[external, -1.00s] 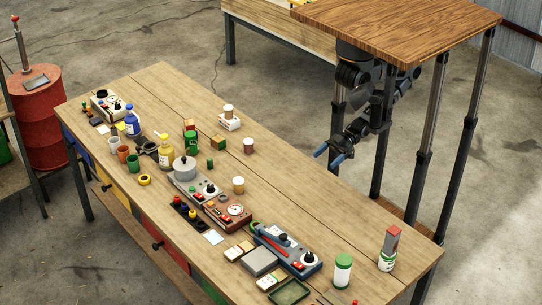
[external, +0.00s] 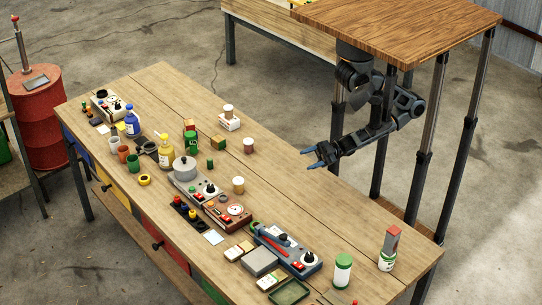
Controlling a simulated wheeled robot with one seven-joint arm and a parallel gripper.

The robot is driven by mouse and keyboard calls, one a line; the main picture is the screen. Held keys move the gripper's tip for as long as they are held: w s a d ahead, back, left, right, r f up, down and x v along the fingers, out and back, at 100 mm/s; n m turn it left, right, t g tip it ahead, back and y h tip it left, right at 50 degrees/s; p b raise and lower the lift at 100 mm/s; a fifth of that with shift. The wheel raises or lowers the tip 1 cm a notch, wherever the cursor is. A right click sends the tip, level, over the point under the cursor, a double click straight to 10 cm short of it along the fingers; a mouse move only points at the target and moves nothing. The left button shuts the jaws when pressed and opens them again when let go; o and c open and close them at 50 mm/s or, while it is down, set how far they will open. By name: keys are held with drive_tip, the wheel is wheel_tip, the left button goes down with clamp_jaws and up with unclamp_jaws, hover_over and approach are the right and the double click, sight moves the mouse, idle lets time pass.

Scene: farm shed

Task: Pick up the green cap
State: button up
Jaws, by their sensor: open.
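A white jar with a green top (external: 343,262) stands at the near right of the bench. My gripper (external: 311,158) is open and empty, with blue fingertips pointing left. It is in the air by the bench's far edge, well to the right of the small green piece and apart from it.
A green can (external: 191,143) and a yellow bottle (external: 166,152) stand left of the small green piece. A brown-and-white cup (external: 248,145) stands between it and my gripper. Control boxes (external: 228,211) fill the bench's middle. The far right strip of the bench is mostly clear.

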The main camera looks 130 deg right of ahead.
drive_tip(key=w+d+n+y, duration=0.4)
drive_tip(key=w+d+n, duration=0.8)
drive_tip(key=w+n, duration=0.65)
drive_tip(key=s+d+f+n+g+h, duration=0.1)
drive_tip(key=s+d+n+g+h, duration=0.2)
drive_tip(key=d, duration=1)
drive_tip(key=s+d+f+n+g+h, duration=0.1)
drive_tip(key=d+f+n+g+h, duration=0.3)
drive_tip(key=d, duration=0.8)
drive_tip(key=y, duration=0.1)
approach(209, 161)
drive_tip(key=shift+w+d+f+n+t, duration=0.15)
drive_tip(key=shift+w+d+f+n, duration=0.1)
drive_tip(key=shift+w+d+f, duration=0.3)
drive_tip(key=shift+w+d+f+n+t, duration=0.2)
drive_tip(key=shift+w+d+f, duration=0.2)
drive_tip(key=shift+w+f, duration=0.25)
drive_tip(key=shift+x, duration=3.2)
drive_tip(key=shift+a+f, duration=0.1)
drive_tip(key=shift+f, duration=0.1)
drive_tip(key=shift+c, duration=0.2)
